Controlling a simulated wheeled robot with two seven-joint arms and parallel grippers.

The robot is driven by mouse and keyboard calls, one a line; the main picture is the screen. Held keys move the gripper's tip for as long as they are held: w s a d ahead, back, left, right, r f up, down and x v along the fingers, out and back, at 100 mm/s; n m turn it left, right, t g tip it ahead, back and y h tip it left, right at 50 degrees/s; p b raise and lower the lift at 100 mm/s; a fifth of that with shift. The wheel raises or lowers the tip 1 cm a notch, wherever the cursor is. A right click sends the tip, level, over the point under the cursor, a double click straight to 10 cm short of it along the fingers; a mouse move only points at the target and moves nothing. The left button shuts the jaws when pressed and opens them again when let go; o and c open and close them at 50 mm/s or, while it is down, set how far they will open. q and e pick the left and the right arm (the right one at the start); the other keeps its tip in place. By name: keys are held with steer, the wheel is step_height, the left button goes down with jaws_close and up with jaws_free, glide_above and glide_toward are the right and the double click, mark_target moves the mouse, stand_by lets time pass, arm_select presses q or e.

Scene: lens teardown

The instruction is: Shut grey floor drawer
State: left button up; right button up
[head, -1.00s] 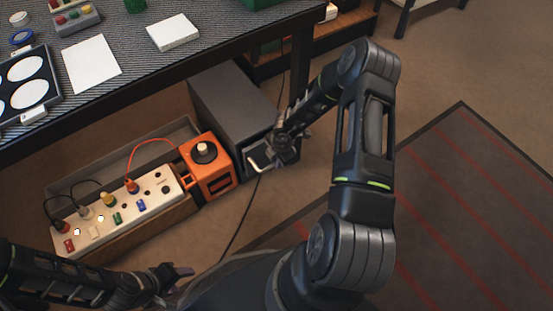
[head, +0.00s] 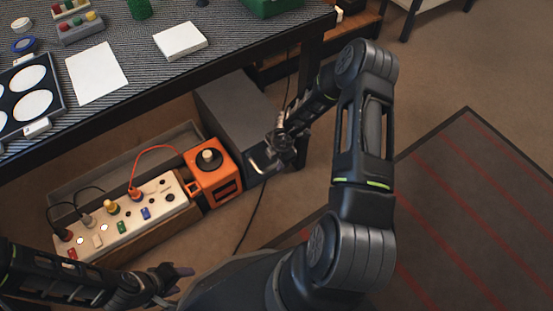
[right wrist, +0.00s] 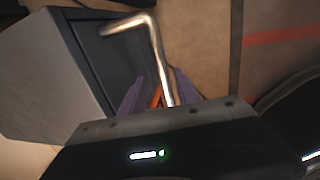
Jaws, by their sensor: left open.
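The grey floor drawer unit (head: 235,105) stands on the floor under the table. Its dark front faces right and is partly hidden behind my right gripper (head: 272,158). In the right wrist view the grey casing (right wrist: 45,75), dark front (right wrist: 105,55) and bent metal handle (right wrist: 150,38) show close up. The handle runs down between the parted purple fingertips (right wrist: 158,88); I cannot tell whether they touch it. How far the drawer stands out is unclear. My left gripper (head: 176,280) is open and empty at the bottom, away from the drawer.
An orange box with a black knob (head: 213,172) stands directly beside the drawer unit. A power strip (head: 120,220) with plugs and cables lies left of it. The table (head: 140,85) overhangs the unit. Floor to the right is clear, with a red-striped mat (head: 470,200).

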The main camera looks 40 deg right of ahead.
arm_select(q)
steer(key=r+p, duration=0.3)
steer(key=shift+s+d+r, duration=0.1)
steer(key=shift+s+d, duration=0.3)
arm_select(e)
step_height(320, 180, up, 8)
steer(key=s, duration=0.1)
steer(key=shift+s+f, duration=0.2)
steer(key=shift+s, duration=0.1)
steer(key=s+a+m+y, duration=0.1)
steer(key=s+a+m, duration=0.55)
steer(key=a, duration=0.25)
steer(key=s+a+m+g+y, duration=0.1)
steer(key=s+a+m+y, duration=0.1)
steer(key=s+a+m, duration=0.65)
steer(key=s+a+m+y, duration=0.1)
steer(key=s+a+m, duration=0.3)
steer(key=a, duration=0.7)
arm_select(q)
step_height(320, 180, up, 25)
steer(key=p, duration=2.5)
steer(key=shift+s+d, duration=0.4)
arm_select(e)
step_height(320, 180, up, 25)
steer(key=shift+w+a+m, duration=0.25)
steer(key=shift+a+m, duration=0.05)
